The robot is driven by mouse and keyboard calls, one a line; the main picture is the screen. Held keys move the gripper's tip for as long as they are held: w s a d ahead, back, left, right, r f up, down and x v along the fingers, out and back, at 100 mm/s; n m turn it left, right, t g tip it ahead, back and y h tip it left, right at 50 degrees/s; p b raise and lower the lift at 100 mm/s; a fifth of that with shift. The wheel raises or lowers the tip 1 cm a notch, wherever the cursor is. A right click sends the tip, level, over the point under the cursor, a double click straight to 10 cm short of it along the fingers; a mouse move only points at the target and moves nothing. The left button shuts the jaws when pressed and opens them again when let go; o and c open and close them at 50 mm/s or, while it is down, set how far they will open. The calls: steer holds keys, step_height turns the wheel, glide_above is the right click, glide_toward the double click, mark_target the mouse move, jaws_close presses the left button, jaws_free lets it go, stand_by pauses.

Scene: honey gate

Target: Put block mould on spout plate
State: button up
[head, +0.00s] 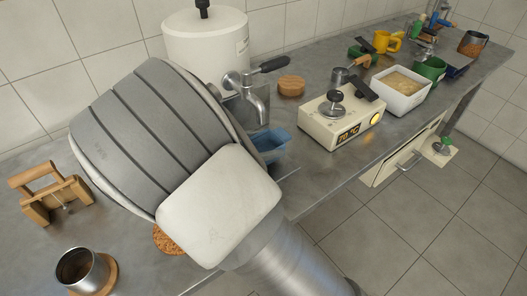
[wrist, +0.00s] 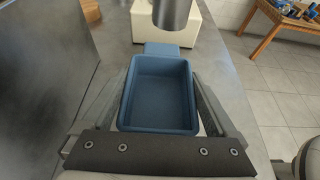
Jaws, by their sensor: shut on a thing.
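The block mould (wrist: 160,98) is a blue, open, empty rectangular tray with a tab at its far end. It sits between the two fingers of my gripper (wrist: 163,88), which is shut on it. In the head view the mould (head: 270,144) shows partly, beyond my arm, below the metal tap (head: 258,100) of the white tank. In the wrist view the grey spout end (wrist: 172,12) is just past the mould's far tab. My arm hides my fingers in the head view. I cannot make out the spout plate clearly, nor whether the mould touches anything below.
A cream heater box (head: 342,117) reading 70 °C stands right of the tap. A round wooden piece (head: 291,86) lies behind. A white tub (head: 401,90) stands farther right. A wooden frame (head: 48,192) and metal cup (head: 82,268) are at left. The counter's front edge is close.

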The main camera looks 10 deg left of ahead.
mark_target(262, 149)
steer(key=shift+f, duration=1.25)
steer(key=shift+f+b, duration=0.15)
steer(key=shift+b, duration=0.15)
steer(key=o, duration=1.1)
